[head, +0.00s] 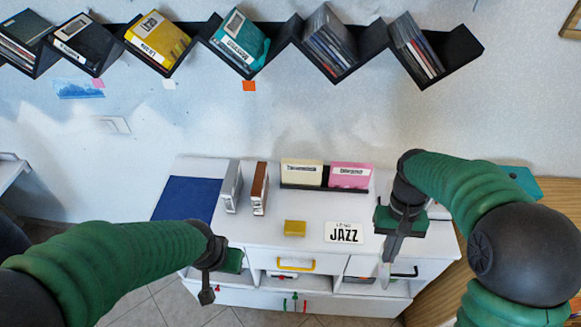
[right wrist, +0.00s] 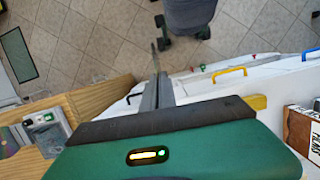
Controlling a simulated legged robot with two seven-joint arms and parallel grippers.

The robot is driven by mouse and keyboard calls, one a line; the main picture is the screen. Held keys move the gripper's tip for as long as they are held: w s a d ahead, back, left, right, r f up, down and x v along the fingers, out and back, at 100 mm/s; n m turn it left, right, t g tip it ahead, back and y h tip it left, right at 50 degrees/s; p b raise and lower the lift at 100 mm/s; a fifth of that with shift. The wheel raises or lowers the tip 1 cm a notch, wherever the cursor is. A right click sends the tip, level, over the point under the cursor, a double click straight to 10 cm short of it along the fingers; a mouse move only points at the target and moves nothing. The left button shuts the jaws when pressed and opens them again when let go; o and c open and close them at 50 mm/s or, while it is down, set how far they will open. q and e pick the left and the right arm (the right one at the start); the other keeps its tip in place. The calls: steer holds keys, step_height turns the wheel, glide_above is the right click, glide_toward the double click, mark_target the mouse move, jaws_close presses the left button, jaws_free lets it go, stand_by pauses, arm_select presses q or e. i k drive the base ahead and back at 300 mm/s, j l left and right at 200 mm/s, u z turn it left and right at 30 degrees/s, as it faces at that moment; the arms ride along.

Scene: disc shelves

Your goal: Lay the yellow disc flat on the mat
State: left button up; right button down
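A yellow disc case (head: 158,40) leans in a slot of the black zigzag wall shelf, at the upper left in the head view. The blue mat (head: 184,199) lies flat and bare on the left end of the white cabinet top. My right gripper (head: 388,262) points down near the cabinet's front right edge, far from the yellow case. Its fingers show close together in the right wrist view (right wrist: 157,70), with nothing seen between them. My left gripper (head: 207,294) hangs in front of the cabinet's left part; its finger gap is hidden.
The white cabinet top (head: 265,228) holds a small yellow block (head: 295,228), a JAZZ card (head: 343,233), two upright cases (head: 260,188), and a rack with cream (head: 301,172) and pink (head: 350,176) cases. Other cases fill the wall shelf (head: 284,30). A wooden surface (right wrist: 95,100) lies beside the cabinet.

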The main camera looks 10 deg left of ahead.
mark_target(194, 208)
steer(key=j+z, duration=0.2)
steer(key=j, duration=0.95)
steer(key=k+j+z, duration=0.2)
steer(key=j, duration=0.9)
steer(key=i+j, duration=0.25)
steer(key=i+j+z, duration=0.1)
steer(key=i+j, duration=0.2)
steer(key=j, duration=0.15)
